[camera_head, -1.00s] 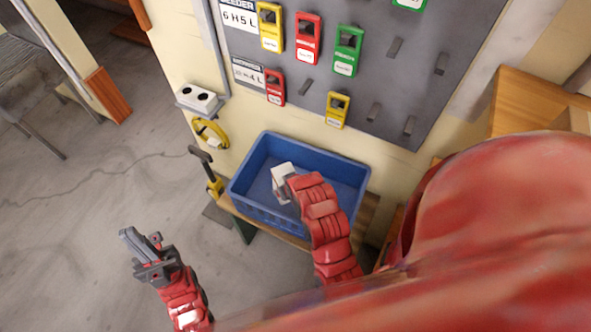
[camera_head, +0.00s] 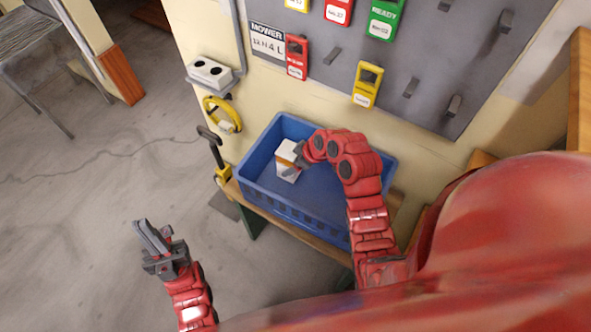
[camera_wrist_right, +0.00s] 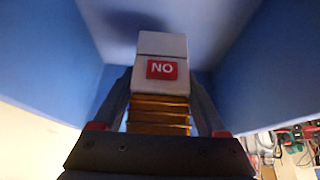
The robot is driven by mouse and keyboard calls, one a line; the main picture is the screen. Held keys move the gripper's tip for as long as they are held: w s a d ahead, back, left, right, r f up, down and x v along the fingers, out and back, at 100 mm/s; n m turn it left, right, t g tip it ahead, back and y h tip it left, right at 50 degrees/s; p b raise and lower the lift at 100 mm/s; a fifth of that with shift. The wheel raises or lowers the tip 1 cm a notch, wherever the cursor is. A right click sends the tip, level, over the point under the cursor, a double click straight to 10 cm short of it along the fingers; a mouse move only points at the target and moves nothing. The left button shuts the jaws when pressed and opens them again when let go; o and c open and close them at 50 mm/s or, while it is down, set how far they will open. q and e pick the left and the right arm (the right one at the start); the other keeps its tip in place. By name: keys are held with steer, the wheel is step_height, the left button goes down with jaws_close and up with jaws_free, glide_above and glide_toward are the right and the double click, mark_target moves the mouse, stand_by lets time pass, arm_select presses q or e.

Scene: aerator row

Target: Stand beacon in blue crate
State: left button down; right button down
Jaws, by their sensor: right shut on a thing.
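The beacon (camera_head: 287,163) is a white block with an orange part, seen inside the blue crate (camera_head: 300,213), toward its left side. My right gripper (camera_head: 301,154) reaches in from the right and is shut on it. In the right wrist view, the fingers grip the ribbed orange part, and the beacon's white body (camera_wrist_right: 161,47) with a red "NO" label points away into the crate (camera_wrist_right: 262,62). Whether it touches the crate floor I cannot tell. My left gripper (camera_head: 153,230) is over the floor at lower left, away from the crate; its jaw gap is unclear.
The crate stands on a wooden bench (camera_head: 292,232) against the wall. A grey board with pegs and coloured tags (camera_head: 368,84) hangs above. A yellow-based lever (camera_head: 222,173) and a yellow ring (camera_head: 222,115) are left of the crate. The floor at left is open.

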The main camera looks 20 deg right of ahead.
step_height(320, 180, down, 3)
steer(key=shift+f, duration=0.6)
steer(key=shift+c, duration=1.8)
jaws_free()
steer(key=shift+f, duration=0.15)
steer(key=o, duration=0.4)
steer(key=shift+c, duration=0.2)
steer(key=shift+r, duration=0.25)
steer(key=shift+d+r, duration=0.1)
steer(key=shift+r, duration=0.05)
steer(key=v, duration=1.1)
steer(key=shift+s+r, duration=0.15)
steer(key=shift+s, duration=0.1)
